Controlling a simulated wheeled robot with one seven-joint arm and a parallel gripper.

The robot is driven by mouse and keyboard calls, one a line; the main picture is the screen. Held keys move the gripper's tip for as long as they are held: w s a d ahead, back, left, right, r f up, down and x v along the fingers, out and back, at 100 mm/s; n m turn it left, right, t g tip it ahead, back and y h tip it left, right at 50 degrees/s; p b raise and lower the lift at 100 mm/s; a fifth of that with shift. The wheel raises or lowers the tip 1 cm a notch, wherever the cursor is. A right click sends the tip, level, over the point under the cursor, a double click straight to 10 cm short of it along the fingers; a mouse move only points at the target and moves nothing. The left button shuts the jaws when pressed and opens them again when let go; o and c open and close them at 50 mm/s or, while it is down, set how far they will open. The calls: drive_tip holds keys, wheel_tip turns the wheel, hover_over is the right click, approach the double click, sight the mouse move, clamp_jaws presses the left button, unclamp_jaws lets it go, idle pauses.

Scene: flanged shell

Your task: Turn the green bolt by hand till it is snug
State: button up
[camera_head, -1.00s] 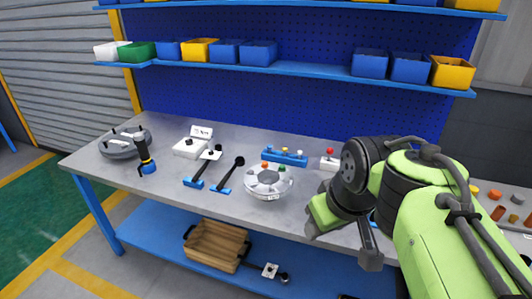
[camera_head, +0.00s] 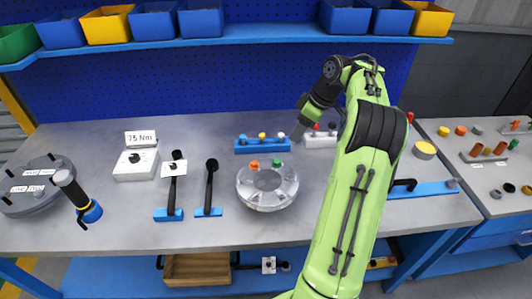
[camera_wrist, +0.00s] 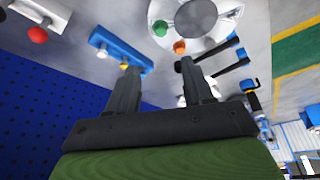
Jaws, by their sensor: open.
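The green bolt (camera_head: 279,164) stands on the back right of the round grey flanged shell (camera_head: 266,202), with an orange bolt (camera_head: 254,164) to its left. In the wrist view the green bolt (camera_wrist: 160,28) and the orange bolt (camera_wrist: 179,47) show at the top, ahead of my fingertips. My gripper (camera_head: 303,112) is up behind and to the right of the shell, apart from it. In the wrist view its two fingers (camera_wrist: 158,68) are spread with nothing between them. How deep the green bolt sits is too small to tell.
A blue rack (camera_head: 255,147) with several coloured bolts stands behind the shell, and a white block with red and black knobs (camera_head: 320,140) is right of it. Wrenches (camera_head: 209,185) stand left, beside a 75 Nm box (camera_head: 137,165). Shelf bins (camera_head: 346,18) hang above my gripper.

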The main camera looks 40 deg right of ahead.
sight(278, 161)
drive_tip(key=b+x, duration=0.5)
drive_tip(key=x, duration=1)
drive_tip(key=shift+s+a, duration=0.1)
drive_tip(key=shift+c, duration=0.5)
clamp_jaws()
